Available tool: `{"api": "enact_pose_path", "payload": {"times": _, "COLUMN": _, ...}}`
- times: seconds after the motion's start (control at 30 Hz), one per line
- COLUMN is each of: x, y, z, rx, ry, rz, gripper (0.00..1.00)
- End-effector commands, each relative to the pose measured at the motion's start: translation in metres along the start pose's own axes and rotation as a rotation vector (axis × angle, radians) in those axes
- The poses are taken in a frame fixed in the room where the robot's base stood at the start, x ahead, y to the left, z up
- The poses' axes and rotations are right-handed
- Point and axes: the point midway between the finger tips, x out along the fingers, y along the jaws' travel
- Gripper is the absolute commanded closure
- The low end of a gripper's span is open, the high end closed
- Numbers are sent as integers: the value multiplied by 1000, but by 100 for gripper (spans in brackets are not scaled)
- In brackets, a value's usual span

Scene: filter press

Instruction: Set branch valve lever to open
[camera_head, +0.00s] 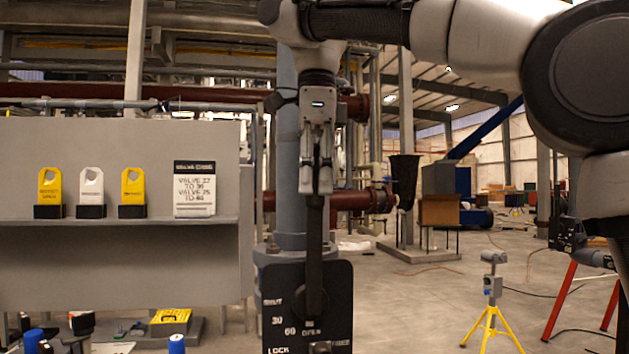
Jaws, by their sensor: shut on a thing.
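The branch valve lever (315,245) is a dark upright bar in the middle of the head view. Its lower end is at a dark plate (338,285) marked SHUT, 30, 60, OPEN and LOCK. The lever stands about vertical above the plate's middle. SHUT is at the plate's left and OPEN is low down, below the lever's lower end. My gripper (318,190) points down from above and is shut on the upper end of the lever. The fingers hide that end. A grey vertical pipe (289,200) stands behind.
A grey panel (110,270) at left has a shelf with yellow and white tags (91,188) and a valve card (194,190). Small items lie below it. A yellow tripod (491,320) and red legs (560,298) stand on the right. Open floor lies between.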

Motion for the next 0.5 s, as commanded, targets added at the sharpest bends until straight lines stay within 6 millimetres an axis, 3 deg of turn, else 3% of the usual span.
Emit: {"api": "enact_pose_path", "payload": {"times": 0.5, "x": 2, "y": 1, "z": 2, "rx": -4, "ry": 29, "rz": 0, "gripper": 100}}
